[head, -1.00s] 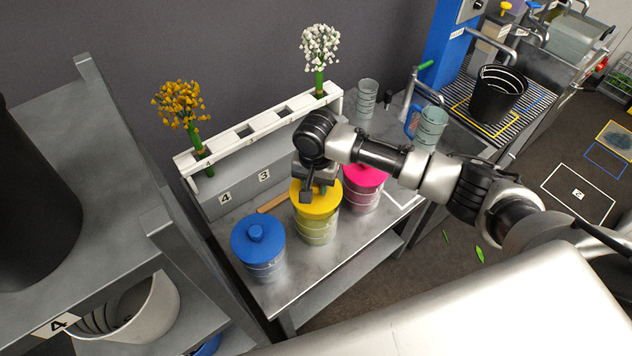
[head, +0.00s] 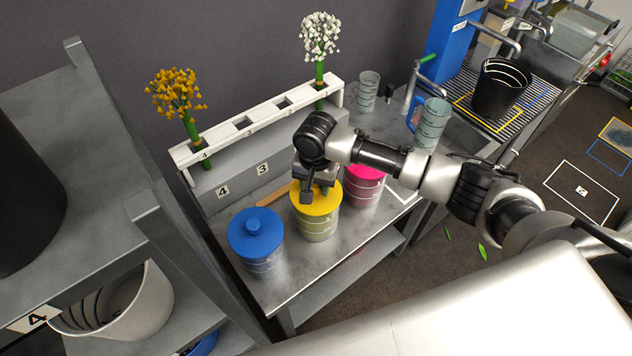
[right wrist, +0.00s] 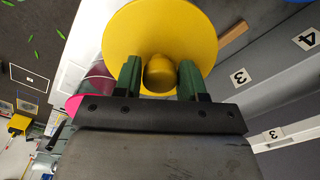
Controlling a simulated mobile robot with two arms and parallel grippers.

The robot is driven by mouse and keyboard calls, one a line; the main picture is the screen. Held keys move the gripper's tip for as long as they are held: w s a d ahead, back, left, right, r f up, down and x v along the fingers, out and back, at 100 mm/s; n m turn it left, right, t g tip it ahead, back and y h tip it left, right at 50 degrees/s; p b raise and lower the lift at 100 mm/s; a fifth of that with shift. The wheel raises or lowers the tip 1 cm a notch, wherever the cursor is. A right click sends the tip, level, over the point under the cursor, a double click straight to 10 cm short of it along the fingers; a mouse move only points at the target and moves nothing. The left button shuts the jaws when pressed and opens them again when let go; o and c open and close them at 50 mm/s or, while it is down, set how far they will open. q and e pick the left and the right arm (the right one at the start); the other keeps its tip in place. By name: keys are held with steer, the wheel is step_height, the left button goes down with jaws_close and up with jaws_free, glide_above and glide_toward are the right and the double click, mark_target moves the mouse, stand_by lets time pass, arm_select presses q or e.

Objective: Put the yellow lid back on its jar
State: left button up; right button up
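The yellow lid (head: 325,201) sits on top of its glass jar (head: 317,228), which stands on the grey bench between the blue-lidded and pink-lidded jars. It looks level, but my gripper covers part of its top. My right gripper (head: 312,192) is directly over the lid. In the right wrist view its two green fingers (right wrist: 159,78) stand on either side of the lid's round knob (right wrist: 160,73), with a small gap showing on each side. The jar is hidden under the lid in that view. My left gripper is not in view.
The blue-lidded jar (head: 256,241) is close on the left and the pink-lidded jar (head: 364,184) close on the right. A wooden stick (head: 273,195) lies behind. A white rack (head: 262,122) holds orange and white flowers. The bench front is clear.

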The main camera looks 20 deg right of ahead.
steer(key=o, duration=0.3)
steer(key=shift+o, duration=0.2)
step_height(320, 180, up, 11)
steer(key=b, duration=0.1)
stand_by(0.6)
step_height(320, 180, up, 6)
steer(key=p, duration=0.8)
steer(key=shift+f+p, duration=0.1)
steer(key=shift+p, duration=0.3)
